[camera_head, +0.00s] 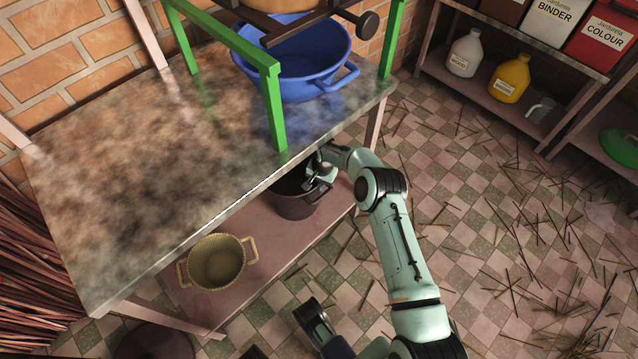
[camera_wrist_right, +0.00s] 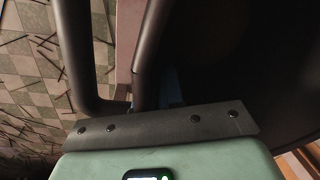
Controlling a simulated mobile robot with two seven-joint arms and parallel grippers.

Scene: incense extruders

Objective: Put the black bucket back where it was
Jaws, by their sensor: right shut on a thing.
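The black bucket (camera_head: 297,205) is upright below the tabletop, at the right part of the pink lower shelf (camera_head: 262,245). The tabletop edge hides part of its top. Whether it rests on the shelf or hangs just above it, I cannot tell. My right gripper (camera_head: 318,174) is shut on the bucket at its upper right side. In the right wrist view the dark bucket (camera_wrist_right: 235,65) fills the right side, beside the gripper fingers.
A beige basket-like pot (camera_head: 217,262) stands left of the bucket on the lower shelf. A blue tub (camera_head: 300,75) stands under the green frame (camera_head: 273,105) on the stone-topped table (camera_head: 130,160). Sticks litter the checkered floor at the right.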

